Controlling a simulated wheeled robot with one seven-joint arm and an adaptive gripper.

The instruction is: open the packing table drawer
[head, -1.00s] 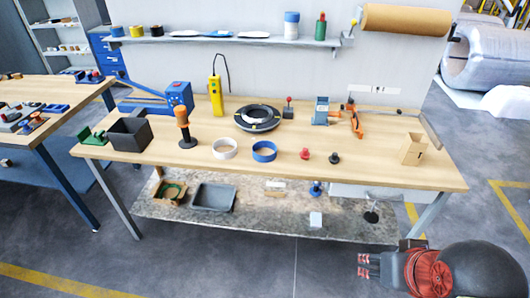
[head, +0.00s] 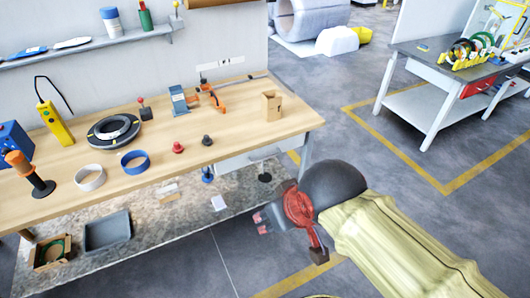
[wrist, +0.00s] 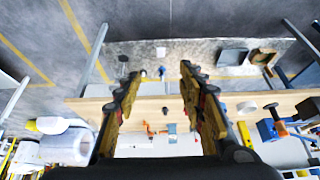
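The wooden-topped table (head: 215,130) fills the left and middle of the head view. A pale drawer front (head: 236,160) sits under its top near the right end and looks closed; no handle can be made out. My gripper (head: 262,222) is below and in front of the drawer, apart from it, above the floor. In the wrist view the table is upside down, and my gripper (wrist: 158,85) shows two fingers spread wide with nothing between them. A pale strip (wrist: 148,89) behind the fingers is probably the drawer, partly hidden by the left finger.
A stone-look lower shelf (head: 160,210) holds a grey tray (head: 107,232) and small items. A cardboard holder (head: 271,104) stands at the tabletop's right end. Another bench (head: 440,62) with a red drawer (head: 478,88) stands far right. The floor between is clear.

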